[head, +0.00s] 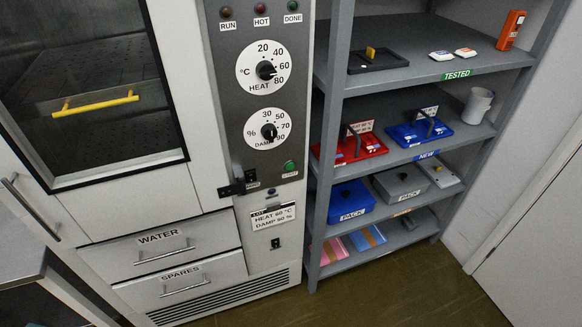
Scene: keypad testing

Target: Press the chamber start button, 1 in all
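The chamber (218,140) stands at the left with a grey control panel along its right side. A small round green button (290,165) sits low on the panel, above a small label that seems to read START. Above it are a white HEAT dial (250,82) and a white DAMP dial (254,119), each with a black knob. RUN (226,12), HOT (260,7) and DONE (292,5) lamps line the top; DONE looks dark green, the others dark red. Neither of my grippers is in view, and nothing covers the green button.
A black latch-like part (237,184) sits left of the button, on the panel edge. A LOT card (273,216) reads HEAT 60 °C, DAMP 90 %. Grey shelves (400,78) with keypads and boxes stand right. A grey worktop corner (20,262) is at lower left. The floor (400,295) looks clear.

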